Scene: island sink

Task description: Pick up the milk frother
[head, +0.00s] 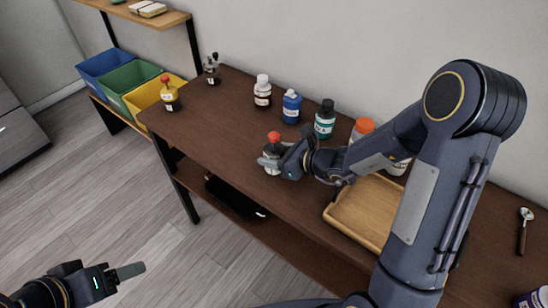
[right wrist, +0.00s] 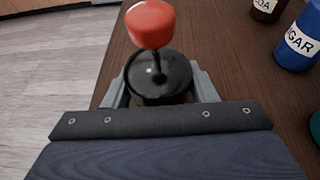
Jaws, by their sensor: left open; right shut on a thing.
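A milk frother with a red knob on a thin rod and a dark lid (head: 273,139) stands near the front edge of the brown table. My right gripper (head: 275,158) is shut around its body. In the right wrist view the red knob (right wrist: 150,24) rises above the black lid, with a grey finger on each side; the lower body is hidden. Whether its base touches the table is unclear. My left gripper (head: 125,271) is open and empty over the floor at lower left, far from the table.
Behind the frother stand a cocoa bottle (head: 262,92), a blue sugar bottle (head: 291,107) and a teal bottle (head: 325,119). A wooden tray (head: 365,212) lies to the right. Table between is clear.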

